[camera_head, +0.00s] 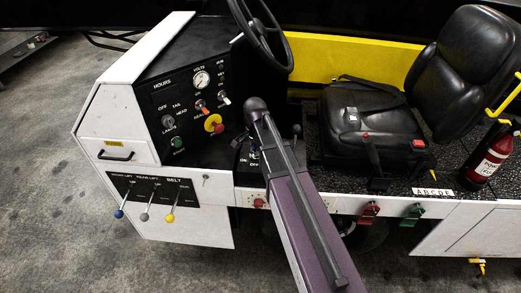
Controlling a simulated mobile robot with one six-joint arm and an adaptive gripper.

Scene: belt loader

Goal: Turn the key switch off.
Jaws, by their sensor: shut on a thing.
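My arm's purple link reaches up from the bottom edge to a dark rounded joint in front of the driver's console. I cannot make out a key or the key switch's position there. The dash panel (188,100) to the left carries a gauge (201,79), a red-tipped switch (202,106), a red knob on a yellow plate (213,123) and a green button (178,143).
A steering wheel (287,67) rises above the console. Three levers with blue (119,214), grey (144,217) and yellow (170,218) knobs stick out at the lower left. A black seat (365,120) and a fire extinguisher (489,155) stand to the right.

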